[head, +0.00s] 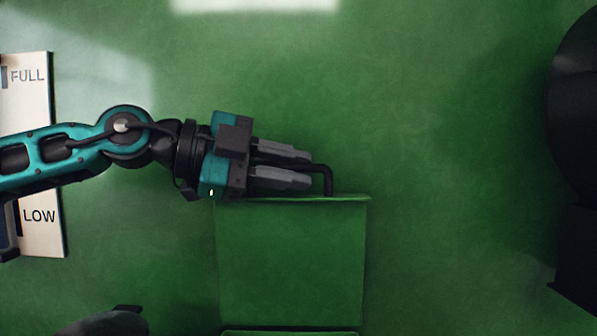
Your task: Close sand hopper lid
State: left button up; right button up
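A green box-like panel (290,265), which I take to be the sand hopper or its lid, stands out from the green wall at the lower centre. A thin lip (352,198) runs along its top edge. A black bent handle (328,182) rises from this lip. My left gripper (312,169) comes in from the left, just above the lip, with its two grey fingers close together at the handle's bar. The fingers hide most of the handle, so I cannot tell whether they grip it. A second green edge (290,332) shows below the panel. My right gripper is out of view.
A pale gauge plate (42,235) marked FULL and LOW is on the wall at the left, behind my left arm. A large dark rounded shape (575,110) fills the right edge. The wall between the handle and that shape is clear.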

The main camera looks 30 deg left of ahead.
pick_arm(q)
jog(key=shift+s, duration=0.1)
grip_shut()
dwell(0.6)
